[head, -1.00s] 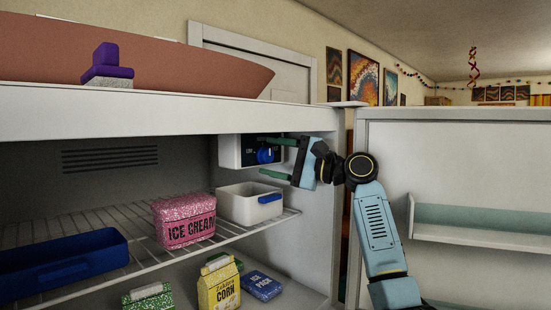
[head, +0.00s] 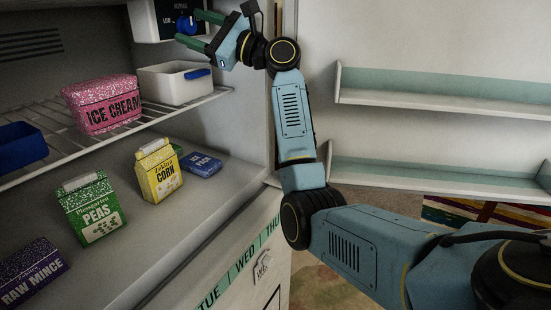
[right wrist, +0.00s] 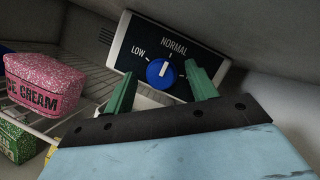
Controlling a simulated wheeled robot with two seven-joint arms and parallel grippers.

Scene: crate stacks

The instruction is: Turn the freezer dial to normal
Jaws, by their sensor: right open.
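The freezer dial (head: 184,25) is a blue round knob on a dark panel in a white housing (head: 143,22) at the top of the freezer. In the right wrist view the dial (right wrist: 161,72) has a white mark pointing up, roughly at the NORMAL tick. LOW is printed to its upper left. My right gripper (head: 187,26) is open, with its green fingers on either side of the dial; it also shows in the right wrist view (right wrist: 163,88). I cannot tell whether the fingers touch the knob. My left gripper is out of view.
A white bin (head: 165,85) and a pink ice cream tub (head: 103,104) stand on the wire shelf below the dial. Peas (head: 92,208), corn (head: 158,170) and a blue ice pack (head: 201,164) are lower down. The open door with racks (head: 440,92) is at the right.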

